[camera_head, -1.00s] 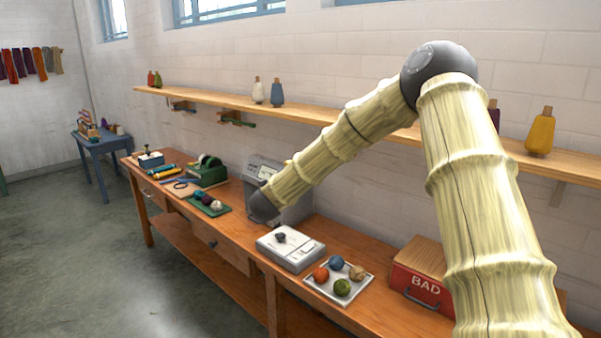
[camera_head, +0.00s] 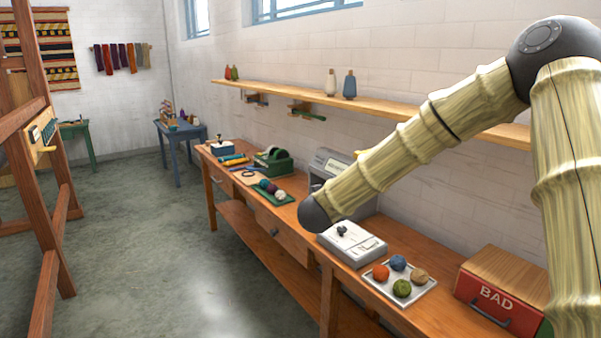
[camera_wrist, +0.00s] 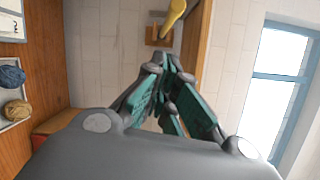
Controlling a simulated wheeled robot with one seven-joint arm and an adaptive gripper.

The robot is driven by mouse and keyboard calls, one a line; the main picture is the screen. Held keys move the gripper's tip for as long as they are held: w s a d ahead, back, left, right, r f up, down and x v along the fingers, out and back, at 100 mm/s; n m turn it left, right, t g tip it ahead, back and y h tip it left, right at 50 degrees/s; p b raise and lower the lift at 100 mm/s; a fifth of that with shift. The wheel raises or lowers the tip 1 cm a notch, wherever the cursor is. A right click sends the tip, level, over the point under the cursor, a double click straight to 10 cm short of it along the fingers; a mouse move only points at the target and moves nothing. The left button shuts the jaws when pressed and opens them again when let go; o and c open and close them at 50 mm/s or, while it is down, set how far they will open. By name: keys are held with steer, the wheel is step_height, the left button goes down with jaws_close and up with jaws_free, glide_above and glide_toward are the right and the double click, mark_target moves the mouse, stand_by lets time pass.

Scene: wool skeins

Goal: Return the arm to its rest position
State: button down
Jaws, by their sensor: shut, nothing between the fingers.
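My arm, with pale bamboo-like links, reaches across the right of the head view and bends down toward the workbench. Its dark rounded wrist end hangs at the bench's front edge, left of the white scale, and my gripper's fingers are hidden there. In the wrist view my gripper (camera_wrist: 168,82) has teal-padded fingers drawn together at the tips with nothing between them. The fingers are clear of the shelf and the wall.
The wooden workbench (camera_head: 262,222) carries a white scale (camera_head: 362,250), a tray (camera_head: 378,290) of several wool balls, a red BAD box (camera_head: 492,298) and a green tray (camera_head: 262,196). A shelf (camera_head: 400,106) runs above. Open floor (camera_head: 170,260) lies left; a wooden frame (camera_head: 48,240) stands there.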

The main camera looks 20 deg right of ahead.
steer(key=a+f+n+t+y, duration=0.1)
steer(key=a+f+n+y, duration=0.2)
steer(key=f+n, duration=0.35)
steer(key=a+f+n+t+y, duration=0.1)
steer(key=a+f+n+y, duration=0.2)
steer(key=f, duration=0.7)
steer(key=s+a+f+n+g+y, duration=0.1)
steer(key=s+a+f+n+y, duration=0.3)
steer(key=f, duration=0.6)
steer(key=s+a+f+n+g+y, duration=0.1)
steer(key=s+a+f+n, duration=0.4)
steer(key=f, duration=0.6)
steer(key=s+a+f+n+g+y, duration=0.2)
steer(key=s+f+n, duration=0.2)
steer(key=s+f, duration=0.6)
steer(key=s+a+f+n+g, duration=0.1)
steer(key=s+f+n+g, duration=0.1)
steer(key=s, duration=0.8)
steer(key=s+f+n+g+y, duration=0.1)
steer(key=s+f+n+g, duration=0.2)
steer(key=s, duration=0.7)
steer(key=s+a+f+n+g+y, duration=0.1)
steer(key=s+f+n+g, duration=0.2)
steer(key=s+f, duration=0.3)
steer(key=s, duration=0.4)
steer(key=shift+a+g, duration=0.3)
steer(key=shift+a, duration=0.05)
steer(key=shift+d+r, duration=0.1)
